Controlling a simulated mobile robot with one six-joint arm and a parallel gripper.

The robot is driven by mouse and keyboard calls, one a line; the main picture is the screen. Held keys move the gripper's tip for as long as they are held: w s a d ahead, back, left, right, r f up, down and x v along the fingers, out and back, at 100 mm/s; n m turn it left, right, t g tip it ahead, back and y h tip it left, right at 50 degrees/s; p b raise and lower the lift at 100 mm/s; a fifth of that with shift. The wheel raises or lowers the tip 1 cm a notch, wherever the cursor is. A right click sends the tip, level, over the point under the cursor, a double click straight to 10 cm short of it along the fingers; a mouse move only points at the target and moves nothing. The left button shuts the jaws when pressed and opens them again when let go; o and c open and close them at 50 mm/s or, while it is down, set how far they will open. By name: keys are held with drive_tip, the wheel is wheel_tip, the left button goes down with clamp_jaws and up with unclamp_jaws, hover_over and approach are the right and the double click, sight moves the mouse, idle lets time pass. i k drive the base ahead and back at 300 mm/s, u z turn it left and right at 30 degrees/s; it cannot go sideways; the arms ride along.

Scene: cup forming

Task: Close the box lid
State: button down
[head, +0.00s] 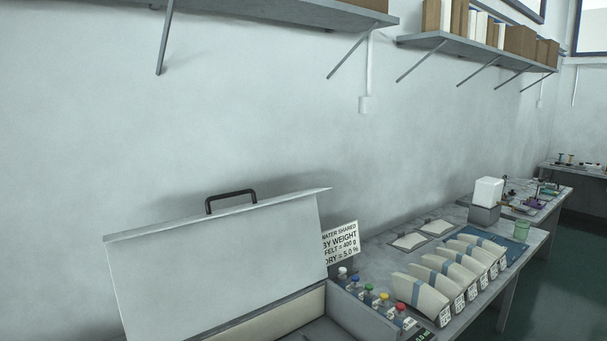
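The box (352,313) is grey and stands at the bottom centre of the head view, cut off by the lower edge. Its lid (215,258) is a wide pale grey panel, raised and standing open, tilted towards the wall behind. A black handle (231,200) sits on the lid's top edge. Part of the box's inside shows below the lid, with a pale inner wall (275,318). My gripper is not in view.
Small bottles with coloured caps (384,297) stand right of the box, before a printed sign (341,243). Several banded cream stacks (421,293) line the bench further right. A white container (487,191) stands beyond. Shelves (470,50) hang above; the wall is close behind the lid.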

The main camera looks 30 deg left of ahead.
sight(181, 279)
drive_tip(key=u, duration=0.75)
drive_tip(key=i, duration=1.45)
drive_tip(key=u, duration=0.95)
drive_tip(key=k, duration=0.65)
drive_tip(key=u, duration=0.25)
drive_tip(key=i, duration=0.7)
drive_tip(key=z, duration=0.15)
